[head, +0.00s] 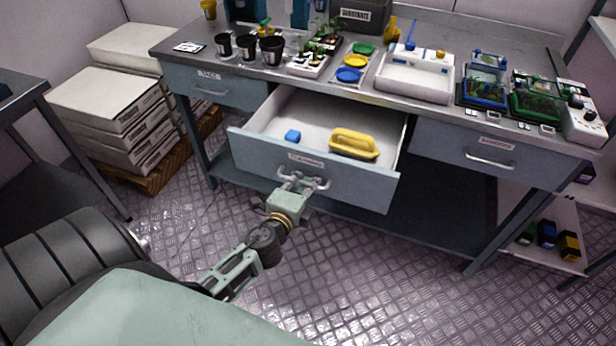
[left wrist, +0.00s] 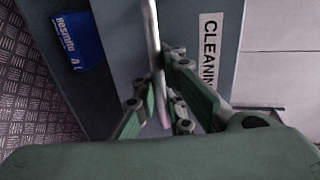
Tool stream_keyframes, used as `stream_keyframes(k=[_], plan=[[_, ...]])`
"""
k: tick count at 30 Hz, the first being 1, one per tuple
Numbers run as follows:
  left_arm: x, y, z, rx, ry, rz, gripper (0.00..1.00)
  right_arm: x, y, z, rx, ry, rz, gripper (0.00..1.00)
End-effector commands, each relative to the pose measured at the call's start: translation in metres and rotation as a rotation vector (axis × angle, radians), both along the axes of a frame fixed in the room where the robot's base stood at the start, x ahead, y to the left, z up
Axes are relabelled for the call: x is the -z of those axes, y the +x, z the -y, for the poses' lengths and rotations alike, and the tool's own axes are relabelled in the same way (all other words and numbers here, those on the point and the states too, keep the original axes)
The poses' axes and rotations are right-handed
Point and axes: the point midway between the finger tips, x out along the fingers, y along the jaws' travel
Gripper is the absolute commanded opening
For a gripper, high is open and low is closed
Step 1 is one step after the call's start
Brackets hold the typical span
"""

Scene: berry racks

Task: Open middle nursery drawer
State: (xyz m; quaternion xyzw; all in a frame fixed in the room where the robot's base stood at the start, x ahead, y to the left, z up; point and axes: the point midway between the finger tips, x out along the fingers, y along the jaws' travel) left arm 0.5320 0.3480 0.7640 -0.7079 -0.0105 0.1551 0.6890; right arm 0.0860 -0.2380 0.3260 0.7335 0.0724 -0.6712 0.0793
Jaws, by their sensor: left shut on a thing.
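The middle drawer (head: 350,186) of the grey workbench is pulled well out. Inside it lie a small blue block (head: 292,136) and a yellow brush-like item (head: 353,143). My left gripper (head: 298,186) is shut on the handle of the drawer front. In the left wrist view the metal handle bar (left wrist: 151,40) runs between the fingers (left wrist: 167,100), beside a label reading "CLEANIN" (left wrist: 208,50). The left drawer (head: 215,88) and right drawer (head: 480,150) are shut. My right gripper is not in view.
Black pots (head: 272,50), seedling trays, a white basin (head: 415,78) and coloured dishes stand on the bench top. The patterned metal floor (head: 370,270) before the drawer is clear.

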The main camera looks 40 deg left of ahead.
Motion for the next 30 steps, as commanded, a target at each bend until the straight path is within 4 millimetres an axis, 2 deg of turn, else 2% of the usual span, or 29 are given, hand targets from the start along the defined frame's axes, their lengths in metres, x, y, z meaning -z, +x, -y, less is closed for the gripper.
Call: stream_keyframes(k=[4, 17, 23, 30], plan=[[-0.0008, -0.005, 0.0009, -0.001, 0.003, 0.001, 0.0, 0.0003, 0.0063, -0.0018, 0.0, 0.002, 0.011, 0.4], [-0.003, -0.0058, 0.001, -0.001, 0.003, 0.004, 0.0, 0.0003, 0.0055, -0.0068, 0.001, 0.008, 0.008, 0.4], [-0.0027, -0.0058, 0.0011, 0.0, 0.002, 0.005, 0.16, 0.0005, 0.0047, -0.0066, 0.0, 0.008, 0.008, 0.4], [-0.0017, -0.0061, 0.0012, 0.0, 0.002, 0.003, 0.17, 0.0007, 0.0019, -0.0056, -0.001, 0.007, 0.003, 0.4]])
